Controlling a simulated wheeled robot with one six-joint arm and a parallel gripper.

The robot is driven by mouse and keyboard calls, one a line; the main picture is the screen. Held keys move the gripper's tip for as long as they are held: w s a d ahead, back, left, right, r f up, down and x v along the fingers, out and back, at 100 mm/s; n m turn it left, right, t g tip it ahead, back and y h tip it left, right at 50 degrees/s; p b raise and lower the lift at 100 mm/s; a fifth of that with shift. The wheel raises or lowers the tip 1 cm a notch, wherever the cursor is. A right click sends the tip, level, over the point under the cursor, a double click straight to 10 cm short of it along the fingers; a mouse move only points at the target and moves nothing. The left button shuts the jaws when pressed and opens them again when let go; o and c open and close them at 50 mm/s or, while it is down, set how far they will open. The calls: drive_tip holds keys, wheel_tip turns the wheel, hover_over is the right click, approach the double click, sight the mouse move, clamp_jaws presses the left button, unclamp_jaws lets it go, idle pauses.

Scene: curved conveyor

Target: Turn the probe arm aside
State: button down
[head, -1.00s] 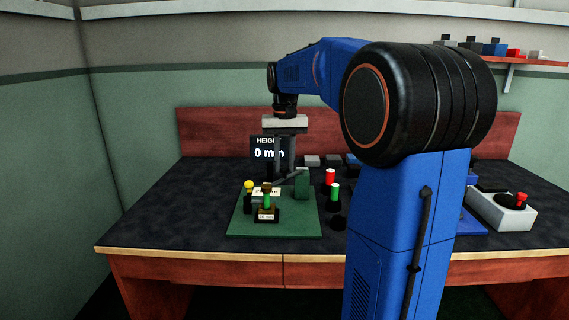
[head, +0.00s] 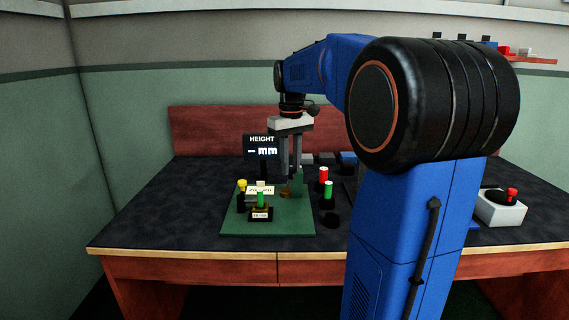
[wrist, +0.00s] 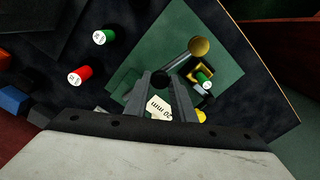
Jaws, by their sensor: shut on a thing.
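My gripper (head: 290,185) reaches down over the green plate (head: 290,223) and is shut on the grey probe arm near a dark round part (wrist: 158,78). The probe arm (wrist: 178,62) runs from between the fingertips to a brass round end (wrist: 199,47) in the wrist view. That end lies apart from the green-capped piece (wrist: 206,83). In the head view, the fingers hide much of the probe arm. The height display (head: 262,145) behind reads "– mm". The green-capped piece stands on a dark labelled stand (head: 261,215).
A red cylinder (head: 323,176) and a green cylinder (head: 329,190) stand just right of the plate. A yellow-topped post (head: 242,186) stands at its left. A white box with a red button (head: 503,209) is far right. The table's left side is clear.

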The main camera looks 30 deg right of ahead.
drive_tip(key=shift+s+d+n, duration=0.6)
drive_tip(key=shift+d+n, duration=0.15)
drive_tip(key=shift+n, duration=0.45)
drive_tip(key=c, duration=1.5)
unclamp_jaws()
wheel_tip(320, 180, up, 17)
drive_tip(key=shift+r, duration=0.2)
